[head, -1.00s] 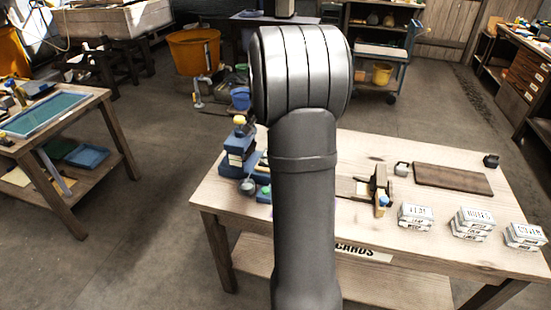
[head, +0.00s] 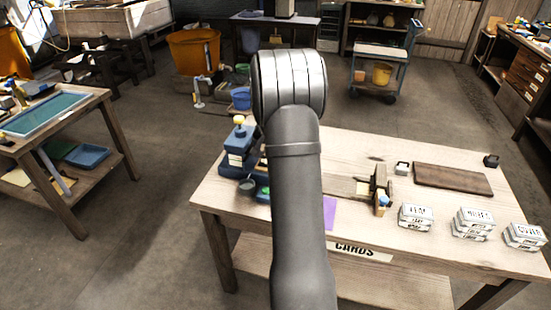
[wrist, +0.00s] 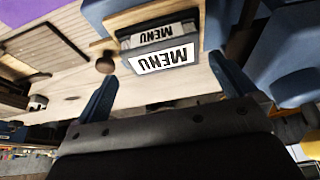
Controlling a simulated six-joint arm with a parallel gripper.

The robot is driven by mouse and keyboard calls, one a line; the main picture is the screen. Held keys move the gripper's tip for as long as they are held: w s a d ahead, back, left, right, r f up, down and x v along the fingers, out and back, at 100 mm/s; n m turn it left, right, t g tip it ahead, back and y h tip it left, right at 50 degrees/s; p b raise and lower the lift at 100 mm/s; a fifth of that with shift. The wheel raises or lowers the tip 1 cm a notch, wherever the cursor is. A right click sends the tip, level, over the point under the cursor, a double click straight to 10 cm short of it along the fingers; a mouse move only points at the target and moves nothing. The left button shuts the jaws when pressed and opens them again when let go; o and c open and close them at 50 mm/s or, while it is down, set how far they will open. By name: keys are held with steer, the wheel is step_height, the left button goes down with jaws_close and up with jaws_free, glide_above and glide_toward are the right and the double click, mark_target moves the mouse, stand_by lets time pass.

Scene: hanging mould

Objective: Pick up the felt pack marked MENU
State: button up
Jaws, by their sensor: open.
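The felt pack marked MENU (wrist: 163,61) shows in the wrist view as a grey block with a white label whose letters read upside down. A second MENU label (wrist: 157,36) shows just behind it, on a grey block against it. My gripper (wrist: 162,84) is open and empty, with one blue finger to the left of the pack and the other to the right. The pack lies ahead of and between the fingertips, and no contact shows. In the head view my arm hides the gripper, and I cannot make out the MENU pack.
The wooden workbench (head: 400,155) carries a blue device (head: 238,150), a wooden clamp-like tool (head: 378,190) and a brown board (head: 452,178). White labelled stacks (head: 415,216) stand at the right. A purple sheet (head: 330,212) lies near the front edge. A round knob (wrist: 105,63) is close to the left finger.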

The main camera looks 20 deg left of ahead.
steer(key=x, duration=0.4)
steer(key=shift+w+a+f, duration=0.15)
steer(key=shift+w+f, duration=0.05)
steer(key=shift+f, duration=0.15)
steer(key=c, duration=0.8)
steer(key=shift+o, duration=0.2)
steer(key=shift+r, duration=0.1)
